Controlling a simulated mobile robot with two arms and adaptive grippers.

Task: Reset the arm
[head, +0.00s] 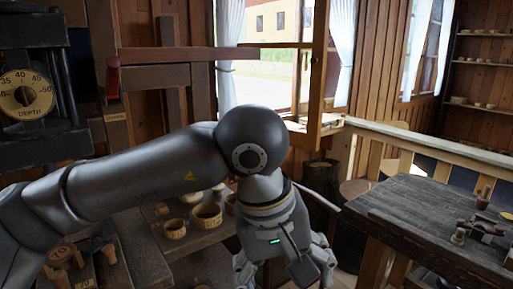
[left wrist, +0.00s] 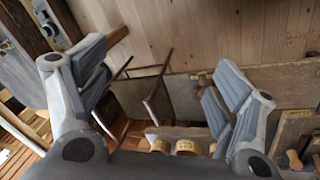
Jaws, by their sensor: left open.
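My left arm (head: 130,190) reaches in from the left in the head view and bends down at a dark round joint in the middle. My left gripper (head: 286,268) hangs below that joint, partly cut off by the bottom edge. In the left wrist view the two fingers of the left gripper (left wrist: 160,85) stand wide apart with nothing between them. My right gripper is in neither view.
Wooden bowls (head: 207,215) stand on a workbench behind and below my left arm. A machine with a depth dial (head: 25,92) is at the left. A dark wooden table (head: 425,215) with small turned pieces is at the right. An open window (head: 290,60) is behind.

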